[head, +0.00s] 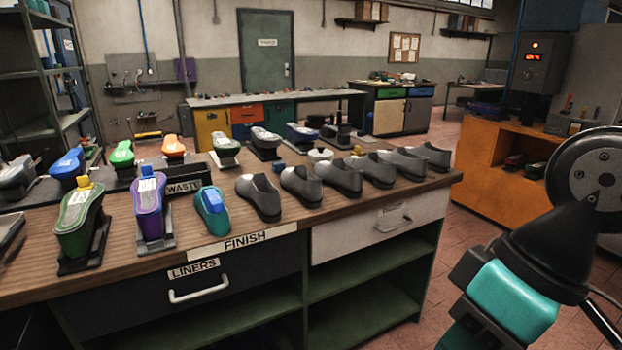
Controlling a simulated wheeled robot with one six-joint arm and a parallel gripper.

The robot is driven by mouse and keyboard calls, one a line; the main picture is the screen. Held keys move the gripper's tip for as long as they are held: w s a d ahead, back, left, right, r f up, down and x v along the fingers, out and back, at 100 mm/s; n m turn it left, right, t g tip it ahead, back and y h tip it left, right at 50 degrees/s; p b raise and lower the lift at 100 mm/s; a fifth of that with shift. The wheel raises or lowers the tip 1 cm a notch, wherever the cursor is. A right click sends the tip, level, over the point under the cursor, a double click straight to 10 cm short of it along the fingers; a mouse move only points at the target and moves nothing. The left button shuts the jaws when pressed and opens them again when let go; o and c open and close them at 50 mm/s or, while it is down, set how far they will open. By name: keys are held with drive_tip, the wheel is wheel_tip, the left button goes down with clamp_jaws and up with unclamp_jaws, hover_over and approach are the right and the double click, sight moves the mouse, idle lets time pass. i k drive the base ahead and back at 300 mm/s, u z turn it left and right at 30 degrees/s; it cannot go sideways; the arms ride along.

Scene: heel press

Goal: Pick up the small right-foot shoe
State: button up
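Several dark grey shoes stand in a row on the wooden bench top in the head view, behind the FINISH label. From left to right there are a first shoe (264,199), a second shoe (303,190), a third shoe (341,178), and further shoes, the last shoe (430,157) near the bench's right end. They look alike, and I cannot tell which is the small right-foot one. All sit on the bench, apart from my arm. My arm reaches down at the right of the picture; my gripper's fingers do not show.
Left of the shoes, a teal form (211,212), a purple form (148,213) and a green form (78,222) stand on the bench (310,225). A WASTE bin (183,187) is behind. An orange cabinet (487,180) stands at right. Floor between bench and cabinet looks clear.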

sight(439, 159)
drive_tip(key=z, duration=1.15)
drive_tip(key=i, duration=2.55)
drive_tip(key=u, duration=1.95)
